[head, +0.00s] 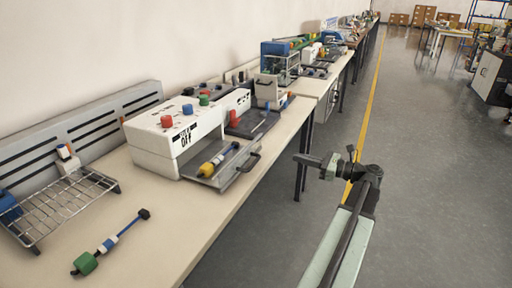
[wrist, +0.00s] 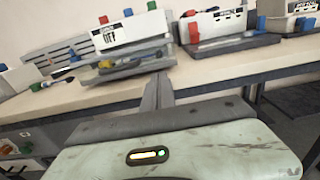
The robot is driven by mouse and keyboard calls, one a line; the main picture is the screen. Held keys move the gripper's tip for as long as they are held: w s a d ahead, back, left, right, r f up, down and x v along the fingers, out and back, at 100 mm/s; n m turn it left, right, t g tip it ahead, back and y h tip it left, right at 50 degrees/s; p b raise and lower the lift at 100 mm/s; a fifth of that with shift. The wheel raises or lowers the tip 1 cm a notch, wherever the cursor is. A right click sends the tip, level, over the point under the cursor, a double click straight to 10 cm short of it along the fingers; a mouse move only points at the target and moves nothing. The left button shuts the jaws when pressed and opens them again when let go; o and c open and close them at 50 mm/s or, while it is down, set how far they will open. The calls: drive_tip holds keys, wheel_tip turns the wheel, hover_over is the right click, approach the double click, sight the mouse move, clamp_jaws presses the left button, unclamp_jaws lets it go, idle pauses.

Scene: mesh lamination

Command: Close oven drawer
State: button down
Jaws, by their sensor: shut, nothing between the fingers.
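The oven (head: 175,135) is a white box on the bench with red, green and blue knobs and an "OFF" label. Its grey drawer (head: 232,172) is pulled out toward the bench's front edge, with a dark handle (head: 249,162). A yellow and blue tool (head: 215,162) lies in the drawer. My gripper (head: 297,158) is shut and empty in front of the bench, to the right of the drawer and apart from it. In the wrist view my shut fingers (wrist: 158,92) point at the bench, with the drawer (wrist: 120,71) beyond, slightly left, and the oven (wrist: 143,30) behind.
A wire rack (head: 62,203) and a green-ended tool (head: 107,243) lie left of the oven. A dark tray (head: 252,124) and a small grey press (head: 270,92) stand right of it. More benches run into the distance. The floor (head: 430,150) to the right is clear.

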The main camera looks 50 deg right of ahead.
sight(257, 147)
drive_tip(key=x, duration=1.4)
drive_tip(key=shift+d, duration=0.1)
